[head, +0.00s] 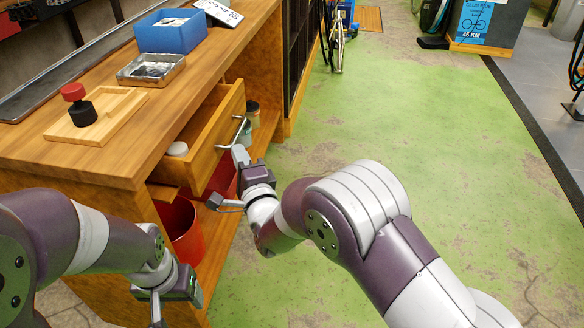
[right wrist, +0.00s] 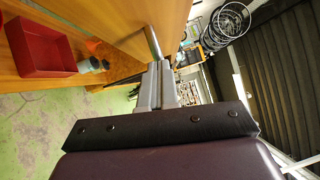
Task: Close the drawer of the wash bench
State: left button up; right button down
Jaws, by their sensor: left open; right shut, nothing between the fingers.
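The wooden drawer (head: 203,148) of the wash bench (head: 95,158) stands pulled out to the right, over the green floor. Its front carries a metal bar handle (head: 233,134), which also shows in the right wrist view (right wrist: 153,42). A white round thing (head: 178,149) sits in the drawer. My right gripper (head: 240,154) is shut and empty, its fingertips at the lower end of the handle; I cannot tell whether they touch. In the right wrist view its fingers (right wrist: 158,84) point toward the drawer front (right wrist: 165,18). My left gripper (head: 157,308) is open, low beside the bench.
On the bench top are a blue bin (head: 171,32), a metal tray (head: 151,69) and a wooden board (head: 88,123) with a red-and-black item. The green floor (head: 440,130) to the right is clear.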

aim_at(218, 149)
jog(key=a, duration=0.2)
jog(key=w+a+b, duration=0.1)
jog(key=a, duration=0.1)
jog(key=shift+w+a, duration=0.1)
jog(key=shift+a+r, duration=0.1)
dwell(0.3)
